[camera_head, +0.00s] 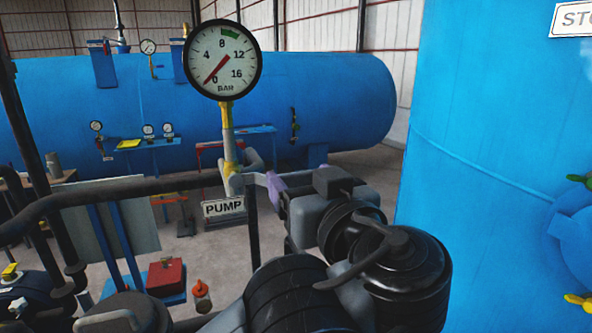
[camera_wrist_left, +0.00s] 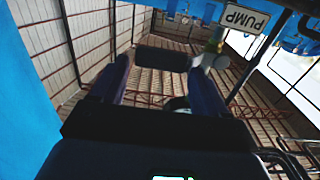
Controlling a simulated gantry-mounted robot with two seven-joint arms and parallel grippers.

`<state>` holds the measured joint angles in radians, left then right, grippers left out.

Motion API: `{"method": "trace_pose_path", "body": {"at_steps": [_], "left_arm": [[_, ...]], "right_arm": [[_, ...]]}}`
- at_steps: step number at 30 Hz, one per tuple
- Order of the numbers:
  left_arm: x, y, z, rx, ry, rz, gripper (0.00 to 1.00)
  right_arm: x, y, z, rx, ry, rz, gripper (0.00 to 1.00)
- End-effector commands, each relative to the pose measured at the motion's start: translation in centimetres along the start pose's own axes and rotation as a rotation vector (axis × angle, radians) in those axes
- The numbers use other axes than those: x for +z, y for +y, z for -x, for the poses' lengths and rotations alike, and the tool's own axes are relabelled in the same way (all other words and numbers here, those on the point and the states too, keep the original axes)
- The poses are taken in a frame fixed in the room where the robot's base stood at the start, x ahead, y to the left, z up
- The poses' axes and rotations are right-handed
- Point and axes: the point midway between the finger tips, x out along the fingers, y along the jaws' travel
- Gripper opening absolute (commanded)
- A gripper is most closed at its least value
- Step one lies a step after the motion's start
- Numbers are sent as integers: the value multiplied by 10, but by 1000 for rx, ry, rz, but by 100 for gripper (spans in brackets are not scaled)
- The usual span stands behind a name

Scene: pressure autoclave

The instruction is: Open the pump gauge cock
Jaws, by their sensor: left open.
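The pump gauge (camera_head: 223,60) is a round white dial in BAR, its red needle near 0. It stands on a grey and yellow stem (camera_head: 227,125) above the white PUMP sign (camera_head: 222,208). The gauge cock is around the fitting (camera_head: 233,170) at the stem's foot; its lever's position is not clear. My left gripper (camera_head: 273,183), with purplish fingers, is just right of this fitting. In the left wrist view its fingers are apart, with a dark cylinder (camera_wrist_left: 160,58) between the tips; I cannot tell whether they touch it. My right gripper is not in view.
A dark pipe (camera_head: 130,188) runs left from the fitting. A large blue vessel (camera_head: 480,150) stands close on the right. A long blue autoclave (camera_head: 330,100) lies behind. A red box (camera_head: 166,275) and a small red bottle (camera_head: 201,296) are lower left.

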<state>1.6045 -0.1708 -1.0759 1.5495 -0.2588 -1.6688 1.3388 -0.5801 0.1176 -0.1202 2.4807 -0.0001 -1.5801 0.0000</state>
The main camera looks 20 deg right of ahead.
Motion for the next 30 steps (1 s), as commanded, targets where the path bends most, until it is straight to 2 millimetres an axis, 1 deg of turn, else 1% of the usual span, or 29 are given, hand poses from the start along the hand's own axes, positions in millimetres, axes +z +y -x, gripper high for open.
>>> {"method": "trace_pose_path", "body": {"at_steps": [1,3,7,12,19,20,30], "left_arm": [[-1,-1,-8,-3,0,-1,74],[-1,-1,-16,-3,0,-1,74],[0,-1,-27,-2,0,-2,74],[0,-1,-32,-1,-1,-1,74],[1,-1,-33,-1,-1,0,74],[1,0,-33,-1,-1,0,73],[0,-1,-32,-1,-1,0,21]], "right_arm": [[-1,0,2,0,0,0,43],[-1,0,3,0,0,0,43],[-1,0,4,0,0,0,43],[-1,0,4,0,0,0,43],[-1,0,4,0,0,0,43],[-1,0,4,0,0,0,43],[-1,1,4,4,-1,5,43]]}}
